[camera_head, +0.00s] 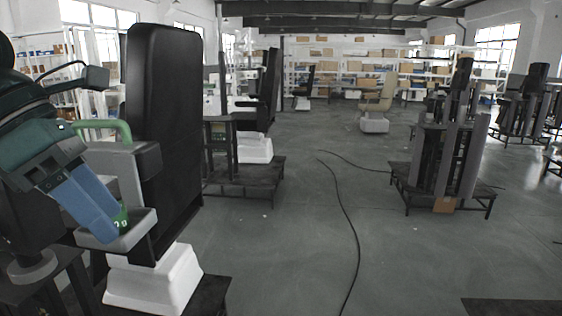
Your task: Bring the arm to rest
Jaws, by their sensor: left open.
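My left gripper (108,222) is at the left of the head view, with two blue fingers pointing down and to the right. It is open, with nothing seen held in it. Its fingertips overlap a grey tray-like part (138,226) beside the large black seat (166,110); I cannot tell whether they touch it. A small green item (122,217) with a light marking shows partly behind the fingertips. My right gripper is not in view.
A white block (155,280) stands under the black seat. A lift column on a dark platform (240,178) is behind it. More columns (445,160) stand at the right. A black cable (350,225) crosses the open grey floor. Shelves with boxes (350,67) line the back.

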